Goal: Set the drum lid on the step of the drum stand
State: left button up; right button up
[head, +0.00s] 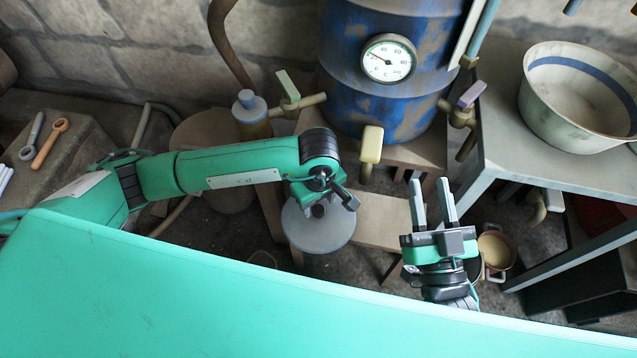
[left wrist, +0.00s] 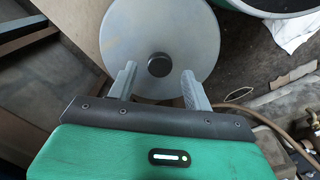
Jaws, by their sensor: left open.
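The drum lid (head: 322,238) is a round grey disc with a dark knob. It lies flat at the left end of the wooden step (head: 388,222) of the drum stand (head: 425,150), partly past the step's edge. I cannot tell whether it rests fully on it. My left gripper (head: 333,198) is over the lid. In the left wrist view, the left gripper (left wrist: 158,85) is open, its fingers apart on either side of the knob, and the lid (left wrist: 160,25) lies beyond them. My right gripper (head: 433,190) is open and empty, right of the step.
The blue drum (head: 390,105) with a dial gauge (head: 388,59) stands on the stand, its yellow-handled tap (head: 371,145) above the step. A metal table (head: 510,130) with a large bowl (head: 570,115) is at right. A small pot (head: 495,250) is on the floor. Wrenches (head: 50,143) lie at left.

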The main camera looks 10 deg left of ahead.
aim_at(318, 209)
pick_arm(q)
notch_tip(318, 209, up, 8)
jog(key=p, duration=0.1)
pick_arm(e)
notch_tip(318, 209, down, 7)
jog(key=s+a+g, duration=0.2)
jog(key=g, duration=0.2)
